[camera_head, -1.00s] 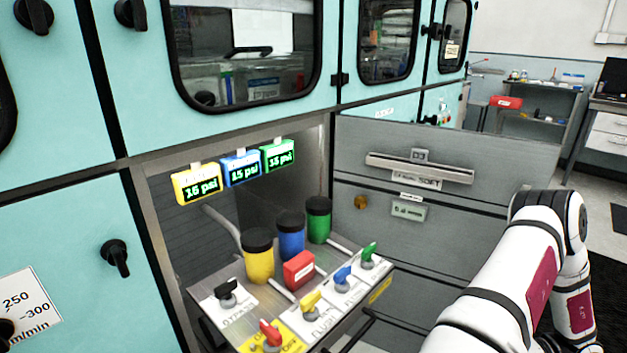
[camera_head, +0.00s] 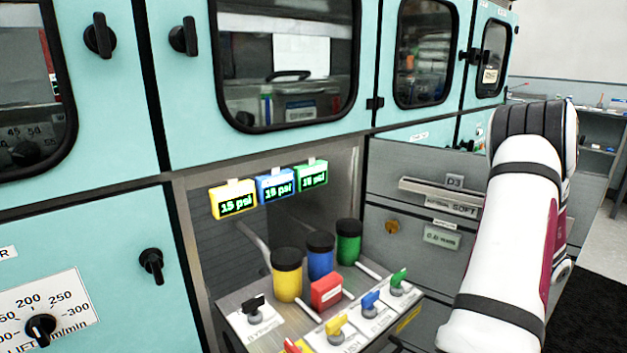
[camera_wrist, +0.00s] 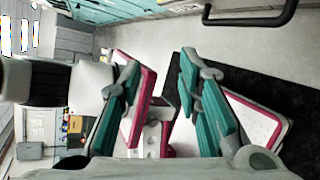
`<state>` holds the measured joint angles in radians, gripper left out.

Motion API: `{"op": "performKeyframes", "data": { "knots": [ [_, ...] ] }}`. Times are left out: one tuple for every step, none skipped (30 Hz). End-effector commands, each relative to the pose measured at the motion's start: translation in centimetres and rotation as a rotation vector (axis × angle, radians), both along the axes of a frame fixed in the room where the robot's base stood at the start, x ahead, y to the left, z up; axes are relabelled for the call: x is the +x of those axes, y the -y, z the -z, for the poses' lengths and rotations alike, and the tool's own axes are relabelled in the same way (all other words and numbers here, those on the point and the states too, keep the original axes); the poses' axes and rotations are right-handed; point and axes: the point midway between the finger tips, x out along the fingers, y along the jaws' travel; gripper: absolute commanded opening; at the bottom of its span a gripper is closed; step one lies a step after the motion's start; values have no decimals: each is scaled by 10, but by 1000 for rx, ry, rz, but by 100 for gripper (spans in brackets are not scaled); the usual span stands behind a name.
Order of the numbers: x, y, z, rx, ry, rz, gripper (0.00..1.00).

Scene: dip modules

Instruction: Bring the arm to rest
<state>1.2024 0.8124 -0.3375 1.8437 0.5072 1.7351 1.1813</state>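My white arm (camera_head: 512,235) with dark joints stands raised at the right side of the head view, in front of the grey drawers. My gripper (camera_wrist: 160,78) is outside the head view. In the wrist view its two teal-padded fingers stand well apart with nothing held between them. White and magenta parts that look like my own body show behind and between the fingers.
The teal cabinet holds a recess with yellow (camera_head: 287,276), blue (camera_head: 320,257) and green (camera_head: 348,243) canisters, a red box (camera_head: 326,291) and several coloured valve knobs. Grey drawers (camera_head: 412,255) are right of it. Floor (camera_wrist: 235,48) and a dark mat (camera_wrist: 265,85) show below the gripper.

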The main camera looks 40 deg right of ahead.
Motion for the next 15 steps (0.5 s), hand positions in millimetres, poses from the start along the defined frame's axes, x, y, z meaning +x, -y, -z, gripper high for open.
{"op": "performKeyframes", "data": {
  "knots": [
    [15, -10, -17, -53, 48, -80, 31],
    [22, -17, -26, -81, 77, -127, 31],
    [30, -26, -36, -118, 117, -191, 31],
    [36, -33, -44, -145, 147, -237, 31],
    [42, -40, -52, -170, 177, -286, 31],
    [49, -51, -61, -204, 219, -353, 31],
    [53, -59, -69, -230, 251, -401, 31],
    [57, -67, -76, -253, 282, -452, 31],
    [62, -78, -84, -284, 325, -520, 31],
    [66, -86, -90, -306, 358, -572, 31],
    [68, -95, -97, -326, 390, -623, 31],
    [71, -107, -104, -356, 435, -691, 31],
    [73, -115, -110, -376, 468, -745, 31],
    [74, -124, -115, -395, 503, -798, 31],
    [75, -136, -122, -420, 548, -868, 31]
  ]
}}
